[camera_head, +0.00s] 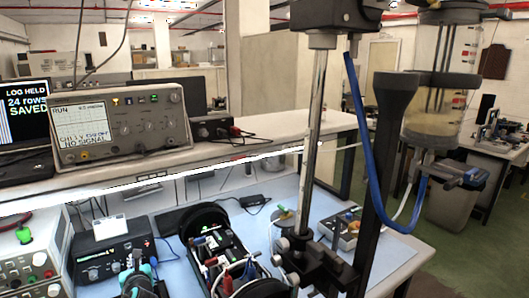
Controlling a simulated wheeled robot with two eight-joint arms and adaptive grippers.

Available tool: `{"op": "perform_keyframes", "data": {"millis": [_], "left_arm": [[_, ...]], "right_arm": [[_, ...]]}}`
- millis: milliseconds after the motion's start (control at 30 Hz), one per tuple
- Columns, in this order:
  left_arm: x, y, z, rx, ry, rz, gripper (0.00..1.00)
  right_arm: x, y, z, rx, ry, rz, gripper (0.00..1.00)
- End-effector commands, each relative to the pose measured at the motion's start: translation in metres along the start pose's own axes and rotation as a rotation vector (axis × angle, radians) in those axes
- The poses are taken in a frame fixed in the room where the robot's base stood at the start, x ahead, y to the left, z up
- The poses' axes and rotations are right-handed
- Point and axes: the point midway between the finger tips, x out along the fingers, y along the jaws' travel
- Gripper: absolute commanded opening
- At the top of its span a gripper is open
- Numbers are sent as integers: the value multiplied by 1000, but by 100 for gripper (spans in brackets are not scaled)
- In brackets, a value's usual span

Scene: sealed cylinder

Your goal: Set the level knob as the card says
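No level knob can be picked out for certain. An oscilloscope (122,127) on the shelf has several small knobs on its right half, and its screen (82,132) reads "RUN" and "NO SIGNAL". A black bench unit (108,258) at lower left has small controls and a lit green indicator. A small white piece, perhaps a card (109,227), stands on top of it; no writing on it is legible. A clear cylinder (432,108) with dark end caps and pale yellowish contents hangs at upper right. Neither of my grippers can be made out in this view.
A monitor (24,110) reads "LOG HELD 24 rows SAVED". A metal column (312,150) and blue hose (362,150) rise before the bench at right. Cables and dark equipment crowd the bench front. Some bare blue mat (180,218) shows behind. Green floor (465,240) is at right.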

Motion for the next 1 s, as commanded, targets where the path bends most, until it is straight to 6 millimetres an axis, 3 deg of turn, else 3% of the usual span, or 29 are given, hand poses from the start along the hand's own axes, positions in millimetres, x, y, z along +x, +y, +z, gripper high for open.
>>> {"op": "perform_keyframes", "data": {"millis": [400, 833, 1000], "left_arm": [[-48, -1, -13, 0, 0, -2, 0], [-55, -1, -14, -10, 2, -1, 0], [-70, -3, -12, -178, 38, 0, 0]], "right_arm": [[0, 0, 0, 0, 0, 0, 0], [0, 0, 0, 0, 0, 0, 0], [0, 0, 0, 0, 0, 0, 0]]}}
